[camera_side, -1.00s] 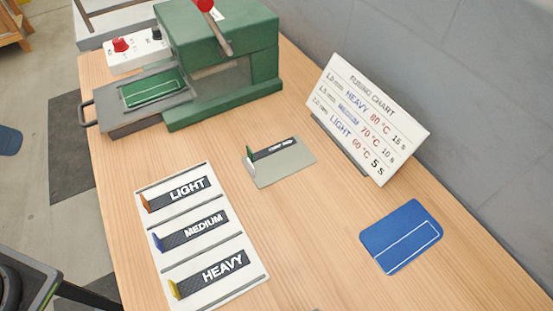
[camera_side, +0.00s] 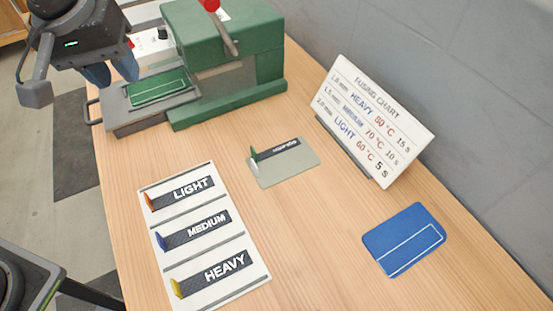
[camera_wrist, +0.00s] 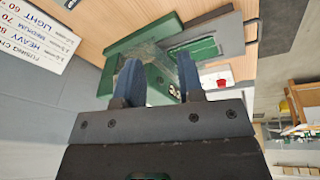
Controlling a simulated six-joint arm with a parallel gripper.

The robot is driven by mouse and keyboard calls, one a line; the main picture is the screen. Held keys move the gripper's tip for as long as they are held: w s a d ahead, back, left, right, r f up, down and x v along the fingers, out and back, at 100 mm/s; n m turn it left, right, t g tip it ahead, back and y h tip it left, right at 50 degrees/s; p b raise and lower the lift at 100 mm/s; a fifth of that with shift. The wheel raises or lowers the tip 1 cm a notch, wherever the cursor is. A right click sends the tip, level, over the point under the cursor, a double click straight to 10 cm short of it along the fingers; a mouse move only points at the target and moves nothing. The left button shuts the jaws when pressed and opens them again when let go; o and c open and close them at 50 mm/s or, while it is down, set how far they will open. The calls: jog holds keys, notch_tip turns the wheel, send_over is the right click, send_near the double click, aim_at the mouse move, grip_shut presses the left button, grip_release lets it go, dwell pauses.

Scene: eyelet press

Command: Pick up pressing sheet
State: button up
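My gripper (camera_side: 112,74) is at the upper left in the side view, open and empty, above the press drawer near its handle. Its two blue fingers stand apart in the wrist view (camera_wrist: 158,80). A small dark strip with a green tab and unreadable white lettering (camera_side: 277,149) lies on a grey plate (camera_side: 290,174) in mid-table, well away from my gripper. I cannot tell whether this strip is the pressing sheet. Dark strips marked LIGHT (camera_side: 190,191), MEDIUM (camera_side: 206,229) and HEAVY (camera_side: 225,267) lie on a white board (camera_side: 172,211).
The green press (camera_side: 225,60) stands at the back, its drawer (camera_side: 125,121) pulled out with a green panel (camera_side: 160,88). A fusing chart (camera_side: 375,120) leans at the right. A blue mat (camera_side: 385,247) lies at front right. The table between them is clear.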

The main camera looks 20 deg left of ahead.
jog(key=w+d+f+n+g, duration=0.1)
jog(key=w+d+f, duration=0.1)
jog(key=d, duration=0.4)
jog(key=w+d+f+n, duration=0.1)
jog(key=w+d+f, duration=0.1)
jog(key=d, duration=0.4)
jog(key=n+y, duration=0.1)
jog(key=n, duration=0.1)
send_near(255, 164)
jog(key=shift+g, duration=0.3)
jog(key=f, duration=0.2)
jog(key=w+f, duration=0.1)
jog(key=f, duration=0.1)
jog(key=shift+d+f, duration=0.1)
jog(key=shift+f, duration=0.1)
jog(key=shift+w+a+f, duration=0.1)
jog(key=shift+a+f, duration=0.05)
jog(key=shift+f, duration=0.85)
jog(key=shift+w+a+f, duration=0.1)
jog(key=shift+a+f, duration=0.1)
jog(key=shift+f, duration=0.8)
jog(key=shift+w+a+f, duration=0.1)
jog(key=shift+a+f, duration=0.05)
jog(key=shift+f, duration=0.85)
grip_shut()
